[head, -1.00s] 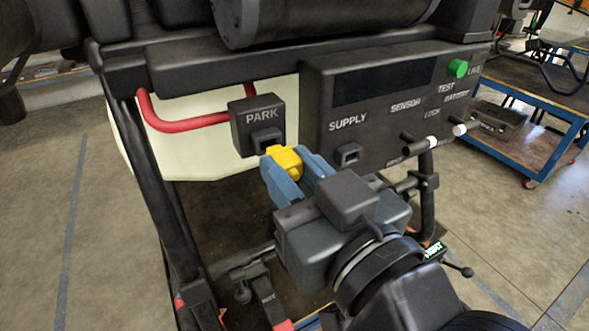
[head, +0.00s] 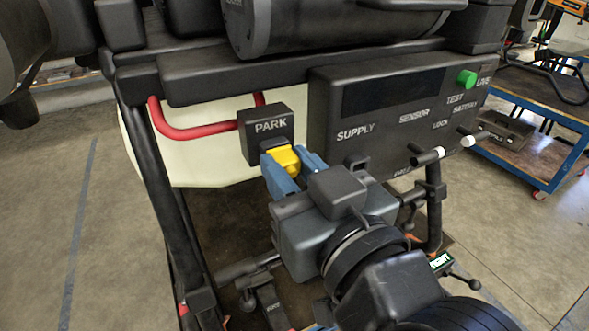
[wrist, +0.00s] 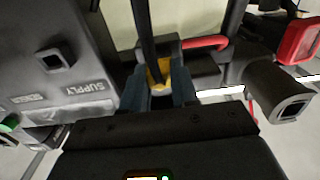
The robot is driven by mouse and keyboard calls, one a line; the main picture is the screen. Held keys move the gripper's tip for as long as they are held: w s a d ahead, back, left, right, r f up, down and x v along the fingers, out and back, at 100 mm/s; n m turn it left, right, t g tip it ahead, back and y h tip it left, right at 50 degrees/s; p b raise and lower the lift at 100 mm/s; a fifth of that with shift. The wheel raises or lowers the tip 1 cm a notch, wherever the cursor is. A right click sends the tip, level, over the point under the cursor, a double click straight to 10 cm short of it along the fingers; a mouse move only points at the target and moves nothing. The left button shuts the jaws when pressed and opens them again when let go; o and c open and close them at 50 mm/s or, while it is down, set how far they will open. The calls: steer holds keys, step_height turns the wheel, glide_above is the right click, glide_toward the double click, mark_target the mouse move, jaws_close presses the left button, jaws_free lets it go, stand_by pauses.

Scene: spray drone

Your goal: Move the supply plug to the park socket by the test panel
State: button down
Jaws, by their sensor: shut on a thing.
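The yellow supply plug (head: 286,158) is between the blue fingers of my gripper (head: 290,172), which is shut on it. The plug is at the front of the black PARK socket box (head: 266,128); its front end is hidden, so I cannot tell how deep it sits. In the wrist view the yellow plug (wrist: 158,74) shows between the fingers, with a dark strip crossing above it. The test panel (head: 400,105) is to the right of the park box. Its SUPPLY socket (wrist: 55,58) shows as an empty square opening in the wrist view.
A red pipe (head: 190,130) runs into the park box from the left. Black levers with white tips (head: 440,152) stick out from the panel's lower right. A green button (head: 466,79) is at the panel's upper right. A blue-framed cart (head: 540,140) stands on the right.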

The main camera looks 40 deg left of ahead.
steer(key=c, duration=1.1)
jaws_free()
steer(key=o, duration=0.3)
steer(key=shift+s+d, duration=0.1)
steer(key=shift+d, duration=0.25)
steer(key=b+v, duration=0.1)
steer(key=v, duration=0.6)
